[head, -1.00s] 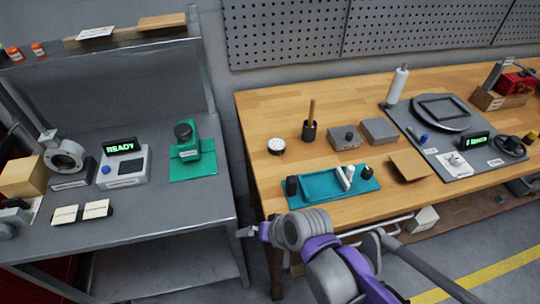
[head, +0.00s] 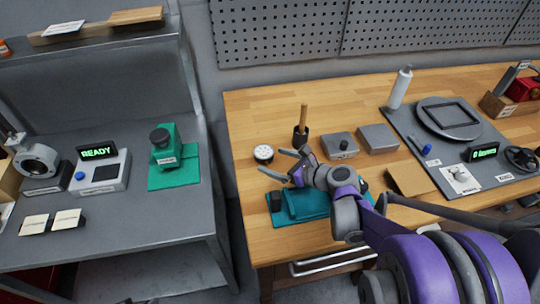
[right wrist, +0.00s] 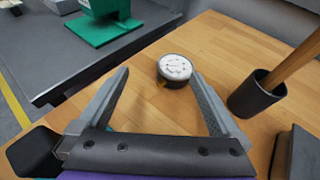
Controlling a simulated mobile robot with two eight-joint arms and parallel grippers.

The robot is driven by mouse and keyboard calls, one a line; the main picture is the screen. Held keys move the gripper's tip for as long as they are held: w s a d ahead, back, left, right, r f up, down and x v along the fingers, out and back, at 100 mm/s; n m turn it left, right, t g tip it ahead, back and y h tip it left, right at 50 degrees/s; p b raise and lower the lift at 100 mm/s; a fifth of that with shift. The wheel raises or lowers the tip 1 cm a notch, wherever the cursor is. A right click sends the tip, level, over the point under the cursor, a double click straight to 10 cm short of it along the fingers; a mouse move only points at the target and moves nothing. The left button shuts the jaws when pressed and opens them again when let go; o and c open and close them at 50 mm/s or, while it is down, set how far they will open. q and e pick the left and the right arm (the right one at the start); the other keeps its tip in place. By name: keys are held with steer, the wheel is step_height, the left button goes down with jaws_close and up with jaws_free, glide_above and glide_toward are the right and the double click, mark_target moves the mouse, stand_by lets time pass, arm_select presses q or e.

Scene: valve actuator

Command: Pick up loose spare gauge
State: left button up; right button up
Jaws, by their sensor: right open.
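The loose spare gauge (head: 263,153) is a small round dial with a white face and dark rim. It lies on the wooden bench near its left edge, and it also shows in the right wrist view (right wrist: 175,68). My right gripper (head: 271,163) is open and empty, its two fingers pointing toward the gauge. In the right wrist view the gauge lies just beyond the fingertips (right wrist: 160,75), between their lines and nearer the right finger. The gripper is apart from the gauge. My left gripper is not in view.
A dark cup (head: 300,137) with a wooden handle stands right of the gauge, also in the wrist view (right wrist: 257,94). A teal tray (head: 300,218) lies below my right gripper. Grey boxes (head: 378,138) stand farther right. A gap separates the bench from the grey table (head: 120,235).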

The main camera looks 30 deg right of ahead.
mark_target(266, 153)
steer(key=shift+s+d+f+m, duration=0.1)
steer(key=shift+s+d+m, duration=0.1)
steer(key=shift+d, duration=0.3)
steer(key=shift+s+d+f+m, duration=0.1)
steer(key=shift+s+d, duration=0.05)
steer(key=shift+d, duration=0.3)
steer(key=shift+d+f, duration=0.15)
steer(key=shift+d, duration=0.2)
steer(key=shift+h, duration=0.3)
steer(key=x, duration=0.5)
steer(key=shift+w+a, duration=0.1)
steer(key=shift+a, duration=0.05)
steer(key=shift+d+x, duration=0.15)
steer(key=shift+x, duration=1.2)
steer(key=shift+d+x, duration=0.1)
steer(key=shift+x, duration=1.25)
steer(key=shift+w, duration=0.1)
steer(key=c, duration=1.4)
